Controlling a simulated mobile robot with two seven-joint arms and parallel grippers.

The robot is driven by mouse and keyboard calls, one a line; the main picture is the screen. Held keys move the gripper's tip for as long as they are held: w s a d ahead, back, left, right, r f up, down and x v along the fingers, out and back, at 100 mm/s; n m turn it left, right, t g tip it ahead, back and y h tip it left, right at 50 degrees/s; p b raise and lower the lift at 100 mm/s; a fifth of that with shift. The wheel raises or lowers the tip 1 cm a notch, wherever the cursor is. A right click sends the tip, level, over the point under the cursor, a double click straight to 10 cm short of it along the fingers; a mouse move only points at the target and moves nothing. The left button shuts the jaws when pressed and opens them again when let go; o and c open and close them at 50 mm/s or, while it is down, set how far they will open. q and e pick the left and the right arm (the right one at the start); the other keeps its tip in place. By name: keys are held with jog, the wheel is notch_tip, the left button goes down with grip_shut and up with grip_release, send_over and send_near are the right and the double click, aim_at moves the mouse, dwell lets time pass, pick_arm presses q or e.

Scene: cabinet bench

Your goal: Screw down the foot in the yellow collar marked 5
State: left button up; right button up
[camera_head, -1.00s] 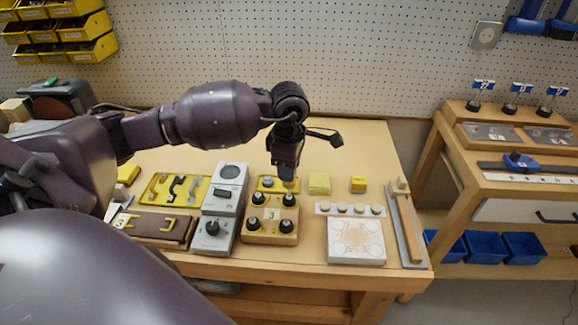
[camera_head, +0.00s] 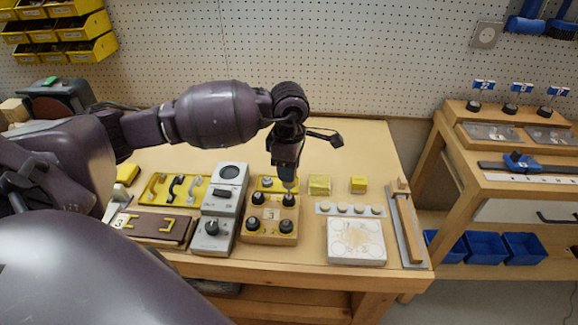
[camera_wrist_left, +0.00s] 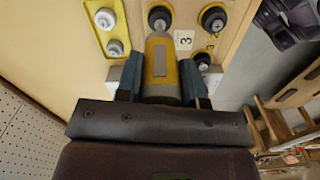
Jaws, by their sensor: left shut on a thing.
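A wooden block (camera_head: 271,239) on the bench carries several black feet and a white tag reading 3 (camera_head: 271,216). My left gripper (camera_head: 287,178) points down over its back right foot (camera_head: 289,199). In the left wrist view, the gripper (camera_wrist_left: 161,84) is shut on a yellow tool with a grey plate (camera_wrist_left: 160,62). The tool's far end is at a dark round foot (camera_wrist_left: 159,17); whether they touch is unclear. Two other feet, one at the upper right (camera_wrist_left: 213,18) and one lower (camera_wrist_left: 203,60), stand apart from the tool. I cannot read any 5. My right gripper is not visible.
A yellow plate with pale knobs (camera_wrist_left: 88,12) lies behind the block. A grey switch box (camera_head: 213,233) stands close on its left. A white pad (camera_head: 356,241) and a row of round buttons (camera_head: 350,209) lie to its right. The back right bench top is clear.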

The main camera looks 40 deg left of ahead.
pick_arm(q)
jog(key=shift+f, duration=0.25)
dwell(0.5)
jog(key=shift+f+b, duration=0.25)
jog(key=shift+b, duration=0.25)
dwell(1.5)
jog(key=shift+r, duration=0.15)
jog(key=shift+r+p, duration=1.25)
jog(key=shift+r, duration=1.65)
